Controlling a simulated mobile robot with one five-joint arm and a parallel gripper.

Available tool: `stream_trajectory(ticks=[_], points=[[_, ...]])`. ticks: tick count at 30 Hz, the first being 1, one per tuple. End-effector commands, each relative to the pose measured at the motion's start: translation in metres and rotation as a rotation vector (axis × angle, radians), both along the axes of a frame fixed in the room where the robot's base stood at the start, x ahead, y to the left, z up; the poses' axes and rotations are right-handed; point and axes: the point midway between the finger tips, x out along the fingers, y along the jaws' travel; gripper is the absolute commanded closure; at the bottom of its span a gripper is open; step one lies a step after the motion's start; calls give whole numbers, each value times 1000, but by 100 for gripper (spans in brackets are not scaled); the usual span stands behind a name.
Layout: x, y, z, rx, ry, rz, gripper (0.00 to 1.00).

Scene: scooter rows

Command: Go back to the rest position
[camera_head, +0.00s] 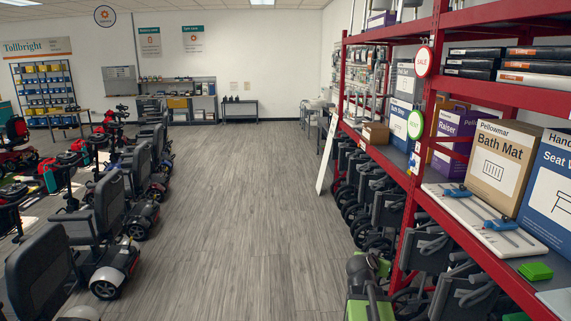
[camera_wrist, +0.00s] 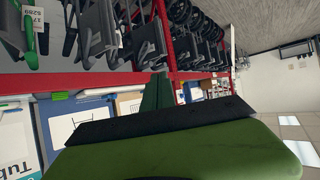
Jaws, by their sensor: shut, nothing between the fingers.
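My gripper (camera_wrist: 158,90) shows in the wrist view as dark green fingers pressed together, with nothing between them. My green and black arm shows at the bottom of the head view, right of the middle, folded low beside the rack. The fingertips cannot be made out in the head view.
The red rack (camera_head: 404,240) runs along the right, with a Bath Mat box (camera_head: 499,165), a white board with blue-handled items (camera_head: 484,218) and a green block (camera_head: 536,271). Folded wheelchairs (camera_head: 385,208) stand underneath. Scooters (camera_head: 110,220) line the left. The grey floor aisle (camera_head: 235,200) is clear.

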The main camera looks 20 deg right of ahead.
Motion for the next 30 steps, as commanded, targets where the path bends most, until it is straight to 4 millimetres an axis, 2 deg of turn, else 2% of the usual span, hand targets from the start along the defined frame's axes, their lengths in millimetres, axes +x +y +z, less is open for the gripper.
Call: stream_trajectory(ticks=[1,2,3,5,6,8,9,10,12,13,15,19,21,30], points=[[18,43,-10,33,31,54,100],[25,67,-16,54,54,84,100],[34,101,-26,84,90,126,100],[42,151,-40,129,150,190,100],[44,185,-50,159,198,235,100],[42,236,-65,206,278,308,100],[37,269,-75,238,341,359,100],[31,293,-82,263,390,400,100],[10,342,-99,327,518,493,100],[-1,357,-106,359,579,533,100],[-35,379,-118,445,729,623,100],[-76,402,-123,527,923,785,100],[-83,403,-123,518,966,826,100],[-82,402,-123,507,969,839,100]])
